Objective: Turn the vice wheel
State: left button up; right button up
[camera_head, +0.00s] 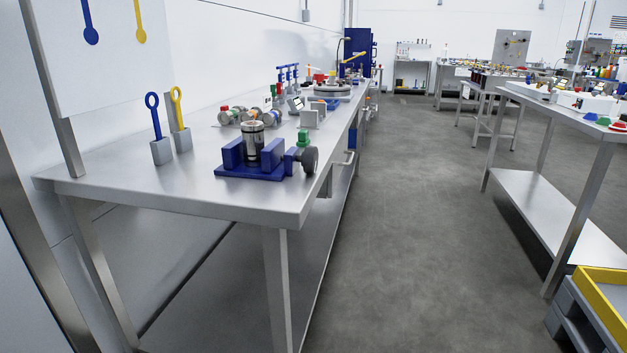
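A blue vice (234,154) stands on the near part of the long steel table. A dark metal cylinder (253,143) stands upright between its jaws. The dark grey vice wheel (309,160) is at the vice's right end, close to the table's right edge. A green block-like part (303,138) sits just above and beside the wheel. Neither of my grippers is in view.
The steel table (190,205) runs away from me along the left wall. Blue and yellow ring-handled tools stand in grey holders (161,151) left of the vice. A clear grey floor aisle (410,200) lies right, before another table (560,112) and a yellow-edged tray (600,295).

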aim_at(308, 158)
jog(key=k+u, duration=0.1)
jog(key=u, duration=0.85)
jog(key=k+j+u, duration=0.1)
jog(key=u, duration=0.4)
jog(key=j+u, duration=0.1)
jog(key=u, duration=1.2)
jog(key=l+u, duration=0.1)
jog(key=u, duration=0.35)
jog(key=k+u, duration=0.1)
jog(key=u, duration=1.15)
jog(key=k+l+u, duration=0.1)
jog(key=k, duration=0.65)
jog(key=k+l+u, duration=0.1)
jog(key=k+l, duration=0.15)
jog(key=k, duration=0.5)
jog(key=k+l, duration=0.1)
jog(key=k, duration=0.7)
jog(key=l+u, duration=0.05)
